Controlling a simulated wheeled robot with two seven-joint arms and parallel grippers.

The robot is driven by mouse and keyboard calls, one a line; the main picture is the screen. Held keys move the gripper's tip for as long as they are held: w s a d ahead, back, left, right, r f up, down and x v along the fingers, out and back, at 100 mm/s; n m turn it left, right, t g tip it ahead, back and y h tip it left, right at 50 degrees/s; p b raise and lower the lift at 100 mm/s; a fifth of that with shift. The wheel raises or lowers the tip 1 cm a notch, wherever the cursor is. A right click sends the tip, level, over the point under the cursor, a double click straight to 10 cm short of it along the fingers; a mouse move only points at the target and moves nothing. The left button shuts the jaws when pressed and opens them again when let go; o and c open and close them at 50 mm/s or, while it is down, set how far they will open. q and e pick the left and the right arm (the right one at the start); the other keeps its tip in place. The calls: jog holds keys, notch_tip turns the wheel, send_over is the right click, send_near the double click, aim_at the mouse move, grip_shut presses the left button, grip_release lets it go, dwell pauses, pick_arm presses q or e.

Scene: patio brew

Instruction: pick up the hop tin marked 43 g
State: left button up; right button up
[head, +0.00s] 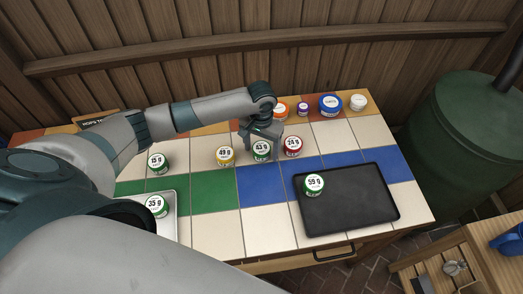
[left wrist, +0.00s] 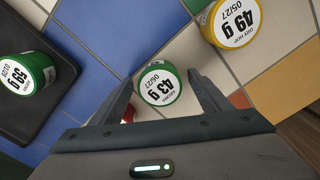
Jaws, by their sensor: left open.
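The hop tin marked 43 g (head: 262,150) is green with a white lid and stands on the tiled table in the head view, partly hidden by my left gripper (head: 263,140). In the left wrist view the 43 g tin (left wrist: 159,85) lies between the two fingertips of the left gripper (left wrist: 161,82). The fingers are apart, one on each side of the tin. I cannot tell whether either finger touches it. My right gripper is not in view.
A yellow 49 g tin (head: 225,155) stands left of the 43 g tin and a red tin (head: 292,146) close on its right. A green tin (head: 314,184) sits on the black tray (head: 370,205). Other green tins (head: 157,163) stand left; jars (head: 330,105) line the back.

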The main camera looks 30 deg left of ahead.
aim_at(262, 148)
pick_arm(q)
jog(key=shift+c, duration=0.4)
jog(key=c, duration=1.1)
jog(key=shift+r, duration=0.2)
jog(key=shift+r, duration=0.25)
notch_tip(262, 148, up, 3)
jog(key=shift+r+b, duration=0.1)
jog(key=shift+b, duration=0.7)
jog(key=d+r, duration=0.2)
jog(key=d, duration=0.2)
jog(key=s+d+r+b, duration=0.1)
jog(key=d+r, duration=0.1)
jog(key=d, duration=0.1)
jog(key=s+d+r+b, duration=0.1)
jog(key=d+r, duration=0.2)
jog(key=d, duration=0.1)
jog(key=shift+d, duration=0.3)
